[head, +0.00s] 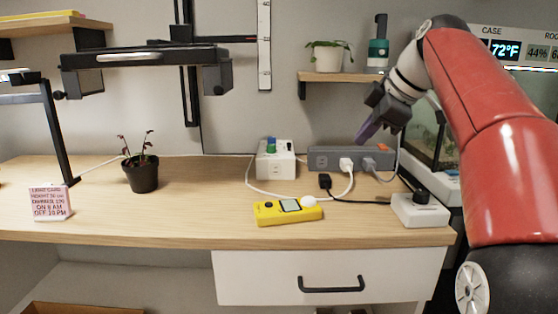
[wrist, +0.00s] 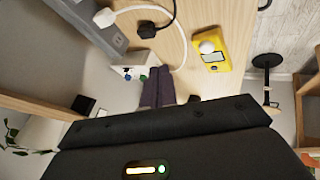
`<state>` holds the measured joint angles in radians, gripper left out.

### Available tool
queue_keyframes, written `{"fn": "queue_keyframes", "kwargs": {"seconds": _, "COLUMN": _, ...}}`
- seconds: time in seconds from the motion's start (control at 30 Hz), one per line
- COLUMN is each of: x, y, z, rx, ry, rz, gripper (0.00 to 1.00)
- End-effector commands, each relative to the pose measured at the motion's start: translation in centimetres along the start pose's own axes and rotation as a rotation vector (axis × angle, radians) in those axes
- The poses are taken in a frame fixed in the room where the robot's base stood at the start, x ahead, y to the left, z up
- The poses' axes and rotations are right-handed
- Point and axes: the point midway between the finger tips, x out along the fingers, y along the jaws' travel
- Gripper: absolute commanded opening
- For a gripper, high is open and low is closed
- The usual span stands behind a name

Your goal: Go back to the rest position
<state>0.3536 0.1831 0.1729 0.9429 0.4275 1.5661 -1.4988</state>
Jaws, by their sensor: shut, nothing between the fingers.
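My gripper (head: 366,133) is at the end of my red arm, in the air above the right part of the wooden desk, in front of the wall and near the grey power strip (head: 335,157). Its purple-grey fingers are together with nothing between them. In the wrist view the closed fingers (wrist: 157,92) point out over the desk, close in the picture to the white outlet box (wrist: 128,68). They appear apart from everything around them.
The desk (head: 200,215) holds a yellow meter (head: 270,214), a white box with a black knob (head: 420,212), a white outlet box (head: 275,162), loose cables and a potted plant (head: 142,176). A wall shelf (head: 340,77) and a glass tank (head: 425,140) are near my arm.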

Motion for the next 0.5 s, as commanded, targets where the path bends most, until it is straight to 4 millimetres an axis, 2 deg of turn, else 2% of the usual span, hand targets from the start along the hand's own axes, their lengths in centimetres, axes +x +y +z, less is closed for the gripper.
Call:
{"fn": "queue_keyframes", "kwargs": {"seconds": 0.27, "x": 0.8, "y": -2.7, "z": -0.4, "rx": 0.141, "ry": -0.049, "rz": 0.001, "gripper": 0.00}}
{"fn": "queue_keyframes", "kwargs": {"seconds": 0.5, "x": 1.8, "y": -7.0, "z": -0.2, "rx": 0.346, "ry": -0.117, "rz": 0.023, "gripper": 0.00}}
